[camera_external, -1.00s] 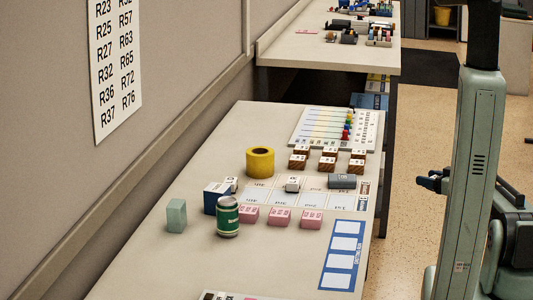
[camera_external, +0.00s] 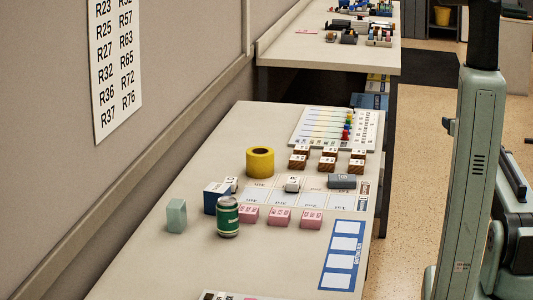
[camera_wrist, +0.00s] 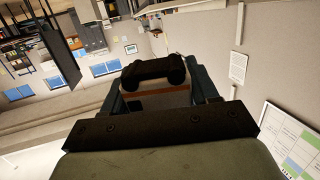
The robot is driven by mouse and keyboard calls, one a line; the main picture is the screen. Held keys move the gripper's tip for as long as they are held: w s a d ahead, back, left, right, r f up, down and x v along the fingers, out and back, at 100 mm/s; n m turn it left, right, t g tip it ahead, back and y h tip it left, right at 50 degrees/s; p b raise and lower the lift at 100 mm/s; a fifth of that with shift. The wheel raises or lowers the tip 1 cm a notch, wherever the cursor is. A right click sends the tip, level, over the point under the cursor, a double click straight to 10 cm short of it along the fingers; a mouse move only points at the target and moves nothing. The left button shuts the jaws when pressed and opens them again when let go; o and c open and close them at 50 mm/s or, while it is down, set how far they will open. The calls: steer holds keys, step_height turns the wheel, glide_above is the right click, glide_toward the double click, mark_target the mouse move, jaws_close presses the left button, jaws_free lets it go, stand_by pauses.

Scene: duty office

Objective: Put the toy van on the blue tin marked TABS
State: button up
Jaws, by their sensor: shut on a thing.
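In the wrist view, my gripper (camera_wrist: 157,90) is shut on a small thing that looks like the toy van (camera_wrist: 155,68). A dark part with two rounded, wheel-like ends shows, with a pale area and a brown band below it. Most of its body is hidden by my gripper. In the external view, my gripper is hidden behind my upright column, away from the table. A blue box-shaped thing (camera_external: 212,198), which seems to be the blue tin, stands on the table's left part; its marking is not readable. A green can partly covers its front.
The green can (camera_external: 228,217) stands close to the tin, with a pale green block (camera_external: 176,215) to its left. Pink blocks (camera_external: 280,217), a yellow roll (camera_external: 260,162), a grey thing (camera_external: 341,181) and brown blocks (camera_external: 328,163) are nearby. The table's front left (camera_external: 170,265) is clear.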

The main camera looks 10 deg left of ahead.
steer(key=a+r, duration=0.4)
steer(key=a, duration=0.3)
steer(key=s+a+n+g+y, duration=0.1)
steer(key=s+a+n+y, duration=0.1)
steer(key=a, duration=0.8)
steer(key=s+a+n+g+y, duration=0.1)
steer(key=a+y, duration=0.1)
steer(key=a, duration=0.9)
steer(key=n+g+y, duration=0.7)
steer(key=n+g, duration=1)
steer(key=g, duration=0.3)
glide_above(210, 188)
step_height(210, 188, down, 3)
steer(key=shift+w+f, duration=0.15)
steer(key=shift+f, duration=4.7)
